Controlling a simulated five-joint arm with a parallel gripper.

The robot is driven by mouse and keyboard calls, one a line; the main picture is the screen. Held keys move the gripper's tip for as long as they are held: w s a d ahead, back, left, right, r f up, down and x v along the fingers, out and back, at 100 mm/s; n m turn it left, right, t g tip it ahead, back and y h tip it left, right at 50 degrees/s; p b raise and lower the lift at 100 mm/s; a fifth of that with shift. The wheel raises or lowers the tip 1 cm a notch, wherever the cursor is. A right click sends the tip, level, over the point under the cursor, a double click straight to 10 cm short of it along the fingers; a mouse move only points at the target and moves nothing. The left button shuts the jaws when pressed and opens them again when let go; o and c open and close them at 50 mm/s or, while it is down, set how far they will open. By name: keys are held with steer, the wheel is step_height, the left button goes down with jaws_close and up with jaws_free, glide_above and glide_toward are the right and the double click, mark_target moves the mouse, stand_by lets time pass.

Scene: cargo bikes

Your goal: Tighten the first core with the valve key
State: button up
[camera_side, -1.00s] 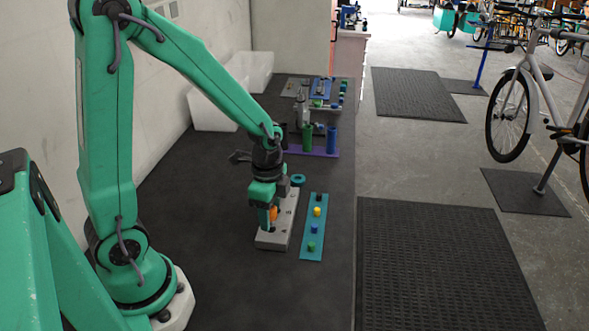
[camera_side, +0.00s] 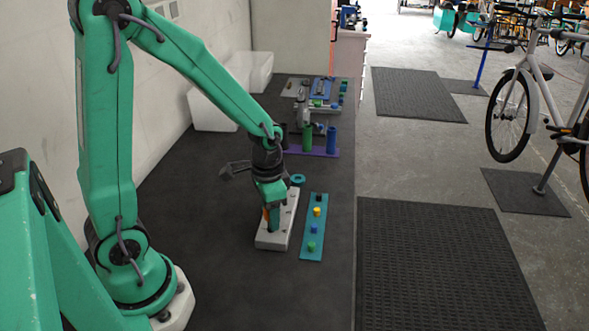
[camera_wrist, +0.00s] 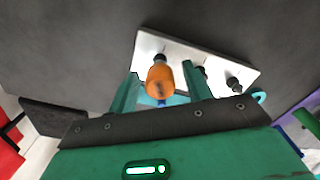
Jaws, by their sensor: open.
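The valve key has an orange handle (camera_wrist: 160,82). It stands at one end of the pale block (camera_wrist: 190,50), its far end meeting a dark core (camera_wrist: 160,59) there. More dark cores (camera_wrist: 234,84) stand along the block. My gripper (camera_wrist: 160,90) is open, with one green finger on each side of the orange handle. In the side view my gripper (camera_side: 271,226) is low over the near part of the block (camera_side: 268,243) and mostly hides the key. Only a sliver of the orange handle (camera_side: 265,213) shows there.
A teal strip (camera_side: 312,244) with several coloured caps lies just right of the block. A teal ring (camera_side: 297,180) lies behind it. Farther back, a purple stand (camera_side: 325,154) holds upright cylinders. The dark mat left of the block is clear.

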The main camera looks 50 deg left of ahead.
steer(key=shift+c, duration=0.2)
steer(key=c, duration=1)
steer(key=shift+c, duration=0.2)
steer(key=shift+m, duration=0.3)
steer(key=m, duration=1.1)
